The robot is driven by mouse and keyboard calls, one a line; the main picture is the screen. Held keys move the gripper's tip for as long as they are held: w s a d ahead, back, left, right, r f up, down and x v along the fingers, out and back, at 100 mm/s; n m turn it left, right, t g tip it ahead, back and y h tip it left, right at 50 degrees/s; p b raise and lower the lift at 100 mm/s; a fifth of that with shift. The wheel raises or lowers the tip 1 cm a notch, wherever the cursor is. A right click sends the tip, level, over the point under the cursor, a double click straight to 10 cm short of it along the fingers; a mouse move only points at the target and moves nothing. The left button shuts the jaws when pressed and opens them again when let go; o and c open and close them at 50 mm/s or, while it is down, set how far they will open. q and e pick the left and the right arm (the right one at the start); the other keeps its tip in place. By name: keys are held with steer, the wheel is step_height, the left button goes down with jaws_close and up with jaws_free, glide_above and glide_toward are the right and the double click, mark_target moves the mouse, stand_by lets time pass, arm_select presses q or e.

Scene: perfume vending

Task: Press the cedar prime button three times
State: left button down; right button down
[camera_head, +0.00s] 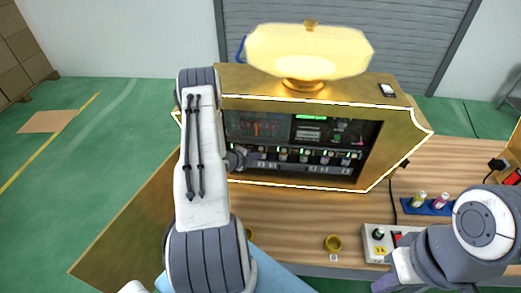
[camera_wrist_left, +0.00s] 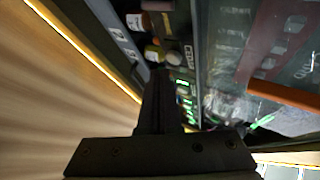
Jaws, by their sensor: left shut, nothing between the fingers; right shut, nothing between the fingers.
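The vending machine (camera_head: 395,150) is a gold cabinet with a dark recessed front, facing me in the head view. Inside it, a row of small bottles and green-lit parts (camera_head: 305,156) runs below dark display panels (camera_head: 262,126). My left gripper (camera_head: 248,160) is shut and empty, reaching into the left part of the recess. In the left wrist view its fingers (camera_wrist_left: 160,100) are closed, near green lights (camera_wrist_left: 183,95) and small bottles (camera_wrist_left: 152,53). Contact with a button cannot be told.
A gold perfume-bottle ornament (camera_head: 308,52) stands on the cabinet. My right arm covers the table's lower right.

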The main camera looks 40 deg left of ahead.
arm_select(q)
steer(key=shift+w, duration=0.1)
stand_by(0.8)
steer(key=shift+w+a+b, duration=0.25)
steer(key=shift+w+b, duration=0.05)
steer(key=shift+b, duration=0.1)
steer(key=shift+w+a+b, duration=0.2)
steer(key=shift+w+b, duration=0.15)
stand_by(0.6)
steer(key=shift+s, duration=0.1)
stand_by(0.3)
steer(key=shift+s+d, duration=0.45)
steer(key=shift+s, duration=0.2)
steer(key=shift+s+d, duration=0.45)
steer(key=shift+s, duration=0.25)
steer(key=shift+s+d, duration=0.4)
steer(key=shift+s, duration=0.35)
steer(key=shift+s+d, duration=0.45)
steer(key=shift+s, duration=0.25)
